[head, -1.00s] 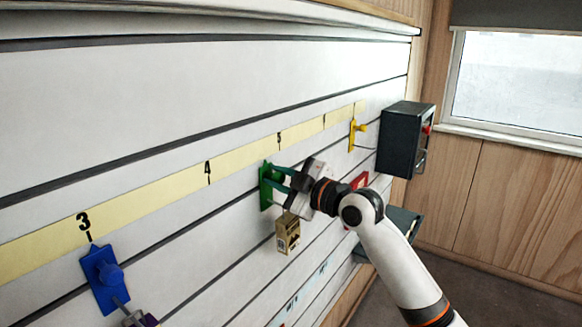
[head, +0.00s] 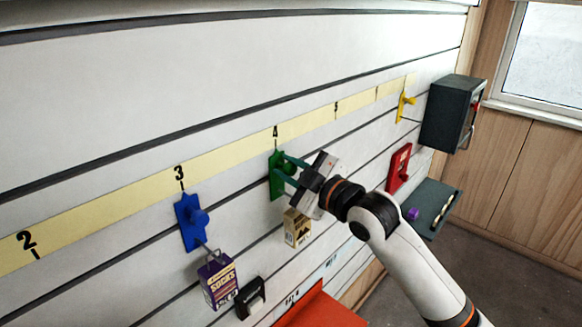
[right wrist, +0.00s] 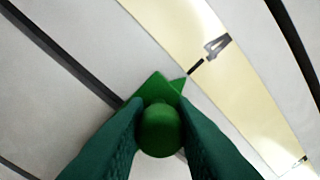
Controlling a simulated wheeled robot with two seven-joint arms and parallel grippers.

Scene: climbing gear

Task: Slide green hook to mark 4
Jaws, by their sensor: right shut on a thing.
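The green hook (head: 277,175) sits on the slatted wall below the yellow number strip (head: 226,160). Its pointed top is just under the tick of mark 4 (head: 276,136). My right gripper (head: 288,171) is shut on the hook's round green knob. In the right wrist view the fingers (right wrist: 160,135) press both sides of the knob (right wrist: 161,128), and the plate's tip (right wrist: 183,84) points close to the tick (right wrist: 196,67) by the 4. A small tan box (head: 297,228) hangs below the green hook. My left gripper is not in view.
A blue hook (head: 193,221) under mark 3 holds a purple socks pack (head: 218,280). A red hook (head: 399,168), a yellow hook (head: 404,105) and a dark box (head: 450,112) are to the right. The wall between the blue and green hooks is clear.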

